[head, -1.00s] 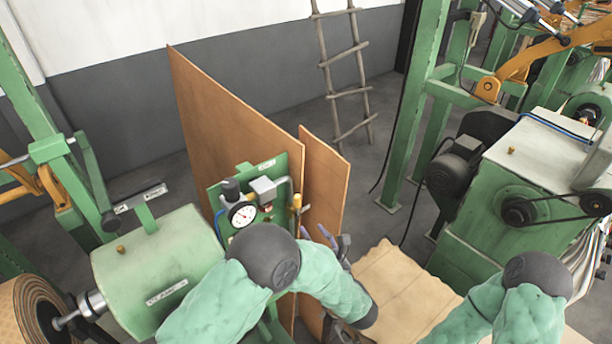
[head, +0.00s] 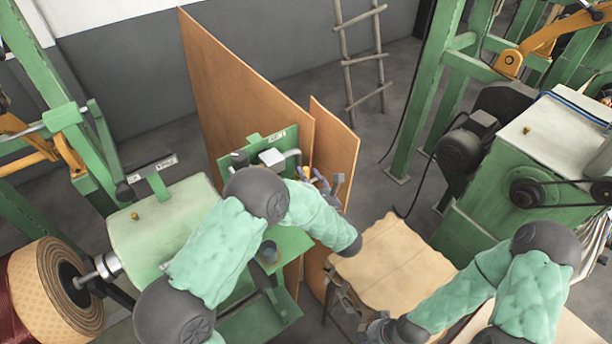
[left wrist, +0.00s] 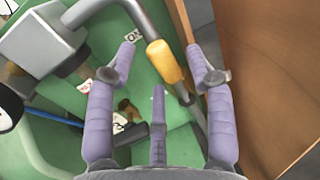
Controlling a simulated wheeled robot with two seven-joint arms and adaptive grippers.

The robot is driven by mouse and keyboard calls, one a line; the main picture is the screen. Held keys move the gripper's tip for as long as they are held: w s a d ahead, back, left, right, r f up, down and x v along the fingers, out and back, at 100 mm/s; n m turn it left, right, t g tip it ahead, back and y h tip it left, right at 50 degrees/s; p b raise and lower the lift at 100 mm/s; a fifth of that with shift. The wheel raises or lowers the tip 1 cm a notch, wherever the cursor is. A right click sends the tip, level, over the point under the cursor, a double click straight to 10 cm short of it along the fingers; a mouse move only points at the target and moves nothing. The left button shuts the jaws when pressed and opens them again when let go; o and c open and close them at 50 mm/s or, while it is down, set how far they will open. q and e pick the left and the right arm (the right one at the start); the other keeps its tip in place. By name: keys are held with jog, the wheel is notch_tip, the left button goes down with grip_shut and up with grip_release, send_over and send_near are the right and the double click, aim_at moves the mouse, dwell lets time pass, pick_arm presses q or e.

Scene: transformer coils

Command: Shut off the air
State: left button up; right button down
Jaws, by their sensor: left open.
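A yellow valve handle (left wrist: 165,62) on a grey pipe (left wrist: 190,105) shows in the left wrist view, in front of the green panel (left wrist: 75,100). A small part of the yellow handle also shows in the head view (head: 305,171). My left gripper (left wrist: 160,65) is open, its purple fingers spread to either side of the handle; whether they touch it cannot be told. In the head view the left gripper (head: 322,182) is at the panel's right edge, partly hidden by my arm. My right gripper (head: 380,330) is low near the bottom edge, its fingers unclear.
Brown boards (head: 335,150) stand close to the right of the panel. A tan-topped stand (head: 385,255) is right of my left forearm. A green machine (head: 530,160) stands at right.

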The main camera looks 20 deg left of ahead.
pick_arm(q)
jog(key=shift+w+a, duration=0.35)
jog(key=shift+w, duration=0.1)
grip_shut()
jog(key=shift+d, duration=0.1)
